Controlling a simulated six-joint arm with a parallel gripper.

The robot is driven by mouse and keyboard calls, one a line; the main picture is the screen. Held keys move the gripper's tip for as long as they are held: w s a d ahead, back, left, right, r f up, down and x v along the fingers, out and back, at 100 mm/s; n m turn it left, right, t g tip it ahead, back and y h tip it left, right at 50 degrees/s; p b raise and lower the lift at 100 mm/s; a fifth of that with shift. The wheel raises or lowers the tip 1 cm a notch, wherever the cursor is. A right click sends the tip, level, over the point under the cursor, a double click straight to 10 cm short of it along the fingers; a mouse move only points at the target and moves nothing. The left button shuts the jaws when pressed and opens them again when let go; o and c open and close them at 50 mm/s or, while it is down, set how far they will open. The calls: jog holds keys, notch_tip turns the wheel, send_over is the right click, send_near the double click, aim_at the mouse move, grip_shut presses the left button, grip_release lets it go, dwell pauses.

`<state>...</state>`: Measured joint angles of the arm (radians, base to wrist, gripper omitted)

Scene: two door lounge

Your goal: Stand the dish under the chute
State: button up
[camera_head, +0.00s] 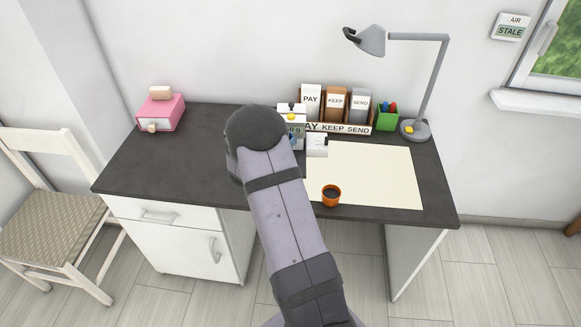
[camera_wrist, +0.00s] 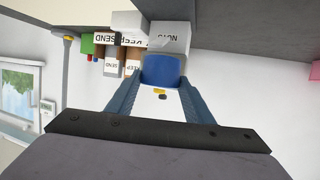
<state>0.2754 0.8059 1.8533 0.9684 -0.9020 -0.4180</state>
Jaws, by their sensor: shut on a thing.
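In the wrist view my gripper (camera_wrist: 160,82) has its two blue-grey fingers closed on a blue dish (camera_wrist: 161,69). The dish is in front of a white box-like unit (camera_wrist: 172,37) with an upside-down label that seems to read NUTS. I cannot tell whether the dish touches the unit or the desk. In the head view a white unit with a yellow knob (camera_head: 291,114) and a partly covered display stands behind my arm. My arm hides the gripper and most of the dish there. I cannot make out the chute opening.
On the dark desk (camera_head: 150,170) are a pink box (camera_head: 160,111) at left, a cream mat (camera_head: 385,175), an orange cup (camera_head: 331,195), a PAY/KEEP/SEND organiser (camera_head: 340,128), a green pen box (camera_head: 386,117) and a lamp (camera_head: 415,130).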

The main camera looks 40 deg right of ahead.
jog(key=shift+d+r+m+g+h, duration=0.3)
jog(key=shift+d+r+m+g, duration=0.2)
jog(key=shift+d, duration=0.2)
jog(key=shift+s+d, duration=0.25)
jog(key=shift+s, duration=0.25)
jog(key=shift+f+p, duration=0.6)
jog(key=shift+f, duration=4.5)
jog(key=shift+f, duration=0.15)
jog(key=o, duration=1.1)
jog(key=shift+c, duration=0.2)
